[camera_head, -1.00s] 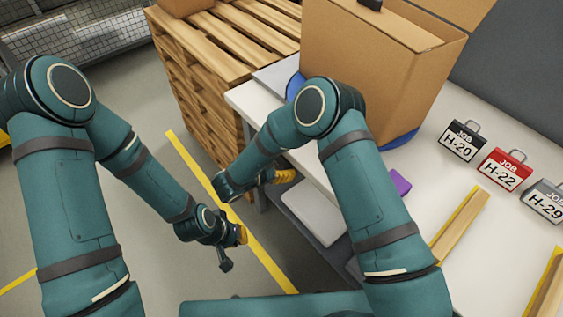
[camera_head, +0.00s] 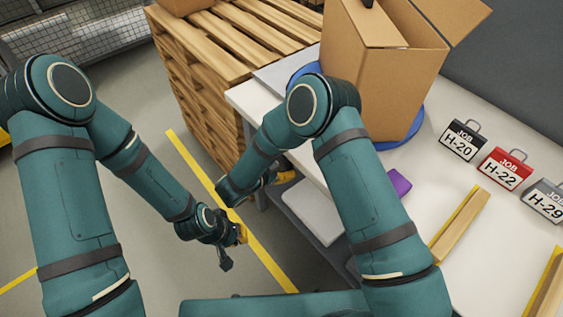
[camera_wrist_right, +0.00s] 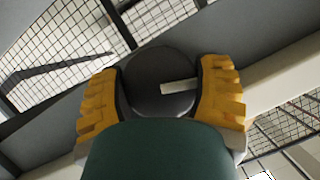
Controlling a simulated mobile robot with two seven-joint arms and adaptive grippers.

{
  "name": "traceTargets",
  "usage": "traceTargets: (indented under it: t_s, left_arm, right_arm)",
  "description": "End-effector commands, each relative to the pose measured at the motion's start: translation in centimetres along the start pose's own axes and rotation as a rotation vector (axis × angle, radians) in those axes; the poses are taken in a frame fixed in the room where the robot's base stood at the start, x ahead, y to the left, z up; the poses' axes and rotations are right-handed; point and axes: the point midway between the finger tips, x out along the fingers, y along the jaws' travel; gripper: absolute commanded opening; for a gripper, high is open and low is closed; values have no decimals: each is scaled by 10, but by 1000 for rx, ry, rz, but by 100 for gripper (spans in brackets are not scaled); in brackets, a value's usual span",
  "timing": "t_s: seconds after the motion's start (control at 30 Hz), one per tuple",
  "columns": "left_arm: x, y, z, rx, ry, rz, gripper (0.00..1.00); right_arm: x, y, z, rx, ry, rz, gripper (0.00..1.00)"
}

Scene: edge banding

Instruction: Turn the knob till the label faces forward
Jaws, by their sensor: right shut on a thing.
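In the right wrist view a dark round knob (camera_wrist_right: 150,72) with a pale bar mark on its face sits between the yellow fingers of my right gripper (camera_wrist_right: 160,92), which is shut on it. In the head view my right gripper (camera_head: 285,177) is at the bench's left edge, mostly hidden behind my wrist, and the knob is hidden. A brown cardboard box (camera_head: 385,90) stands on a blue round turntable (camera_head: 412,132). No label shows on the box faces in view. My left gripper (camera_head: 236,240) hangs over the floor, away from the bench; its opening is unclear.
The white bench (camera_head: 450,190) holds job tags, a black H-20 (camera_head: 462,141), a red H-22 (camera_head: 505,170) and a grey H-29 (camera_head: 545,200), plus wooden strips (camera_head: 460,225) and a purple block (camera_head: 399,182). Wooden pallets (camera_head: 205,85) stand behind left.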

Motion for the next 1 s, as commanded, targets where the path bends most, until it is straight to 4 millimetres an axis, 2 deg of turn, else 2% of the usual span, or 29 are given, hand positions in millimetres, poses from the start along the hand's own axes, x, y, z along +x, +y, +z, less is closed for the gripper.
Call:
traceTargets:
  t_s: [0.03, 0.07, 0.1, 0.13, 0.63, 1.0]
  left_arm:
    - [0, 0, 0, 0, 0, 0, 0]
    - [0, 0, 0, 0, 0, 0, 0]
    - [0, 0, 0, 0, 0, 0, 0]
    - [0, 0, 0, 0, 0, 0, 0]
    - [0, 0, 0, 0, 0, 0, 0]
    - [5, -2, 0, 0, 0, 0, 0]
  right_arm:
    - [0, 1, 1, -1, -2, 1, 31]
    - [0, 1, 1, -1, -2, 1, 80]
    - [0, 1, 1, -2, -1, 1, 94]
    - [0, 0, 1, -1, -1, 1, 100]
    - [0, 0, 0, -29, 0, 14, 100]
    - [1, 2, 1, -296, 0, 127, 100]
